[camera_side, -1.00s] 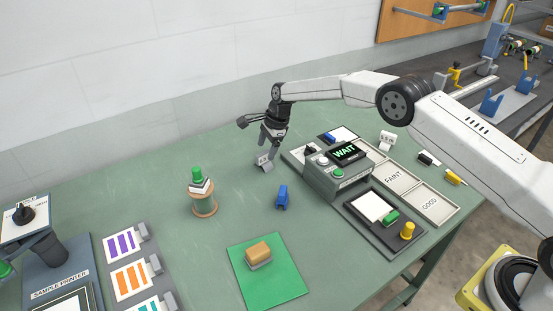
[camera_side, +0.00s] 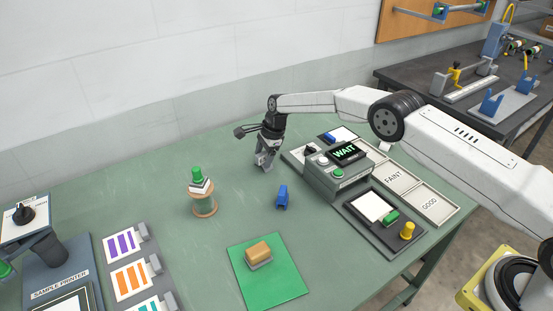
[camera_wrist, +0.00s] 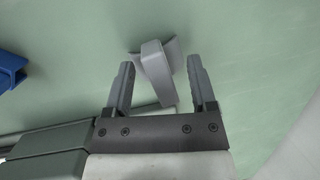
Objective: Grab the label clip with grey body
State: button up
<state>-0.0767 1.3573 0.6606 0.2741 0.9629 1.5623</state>
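The grey label clip (camera_wrist: 157,75) stands on the green table in the wrist view, between the two fingers of my gripper (camera_wrist: 161,75). The fingers are apart, with a visible gap on each side of the clip. In the side view my gripper (camera_side: 265,160) is low over the table, left of the console, and its fingers largely cover the clip. Whether the fingertips touch the table cannot be told.
A blue clip (camera_side: 282,197) lies in front of my gripper and also shows in the wrist view (camera_wrist: 10,70). The console (camera_side: 338,175) with its WAIT screen stands to the right. A spool (camera_side: 203,199) with a green-knobbed stack stands left. The table between is clear.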

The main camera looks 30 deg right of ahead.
aim_at(261, 153)
grip_shut()
jog(key=shift+r, duration=1.6)
jog(key=shift+s+d+r, duration=0.1)
jog(key=shift+s+r, duration=0.7)
jog(key=shift+r, duration=0.15)
jog(key=s+d+r, duration=0.1)
jog(key=s+r, duration=0.7)
jog(key=s, duration=0.4)
jog(key=shift+s+d, duration=0.15)
jog(key=shift+d, duration=0.05)
